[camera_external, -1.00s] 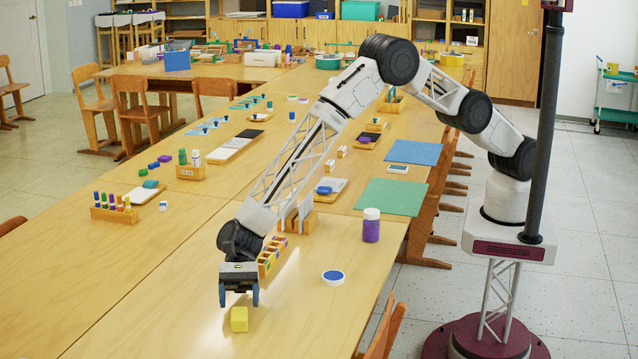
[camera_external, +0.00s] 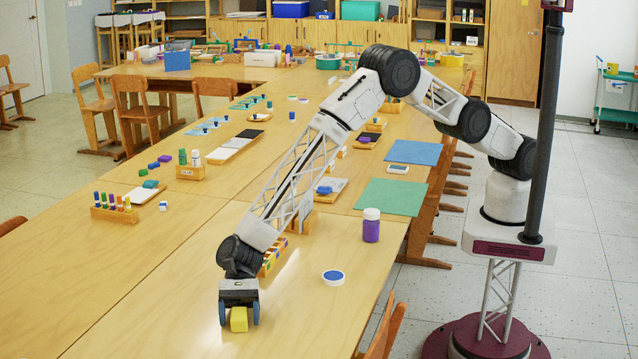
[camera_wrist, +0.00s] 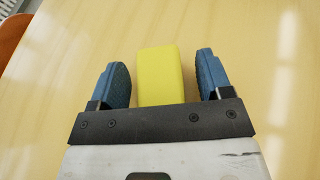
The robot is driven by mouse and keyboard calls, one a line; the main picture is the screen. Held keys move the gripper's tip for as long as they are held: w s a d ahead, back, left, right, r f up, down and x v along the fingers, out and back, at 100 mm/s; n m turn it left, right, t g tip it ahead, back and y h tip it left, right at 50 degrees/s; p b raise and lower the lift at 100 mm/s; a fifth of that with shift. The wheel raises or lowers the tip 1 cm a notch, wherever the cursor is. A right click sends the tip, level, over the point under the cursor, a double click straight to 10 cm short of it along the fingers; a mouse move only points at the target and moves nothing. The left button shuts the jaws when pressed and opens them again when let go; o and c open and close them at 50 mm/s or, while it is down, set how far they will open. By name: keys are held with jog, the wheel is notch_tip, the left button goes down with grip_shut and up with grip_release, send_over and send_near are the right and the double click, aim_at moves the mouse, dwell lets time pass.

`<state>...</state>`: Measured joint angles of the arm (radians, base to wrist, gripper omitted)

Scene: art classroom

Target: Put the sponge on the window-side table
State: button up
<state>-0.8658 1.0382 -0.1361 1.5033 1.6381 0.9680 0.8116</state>
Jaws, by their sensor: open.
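The sponge is a yellow block (camera_external: 239,320) lying on the near part of the long wooden table (camera_external: 180,300). My gripper (camera_external: 239,314) is low over the table with its blue fingers on either side of the sponge. In the wrist view the sponge (camera_wrist: 160,75) lies between the two fingers of the gripper (camera_wrist: 162,82), with a visible gap on each side. The gripper is open. The lower end of the sponge is hidden behind the gripper's dark front edge. I cannot tell which table is the window-side one.
A round blue-and-white lid (camera_external: 333,277) and a purple jar (camera_external: 371,226) stand to the right. A wooden holder (camera_external: 272,258) is just behind my gripper. Marker rack (camera_external: 114,213) and blocks are at left. The table left of my gripper is clear.

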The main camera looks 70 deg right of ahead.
aim_at(240, 312)
dwell(0.3)
jog(key=c, duration=1.1)
jog(key=shift+o, duration=0.2)
jog(key=shift+r, duration=0.15)
jog(key=shift+r, duration=1.45)
jog(key=shift+s+d+r, duration=0.1)
jog(key=shift+d+r, duration=0.05)
jog(key=shift+r, duration=0.1)
jog(key=s+d, duration=0.3)
jog(key=d, duration=0.1)
jog(key=s+d+r, duration=0.1)
jog(key=s+d, duration=0.1)
jog(key=d, duration=0.2)
jog(key=s+d, duration=0.3)
jog(key=d, duration=0.2)
jog(key=shift+s+r, duration=0.15)
jog(key=shift+s, duration=0.2)
jog(key=shift+w+d, duration=0.1)
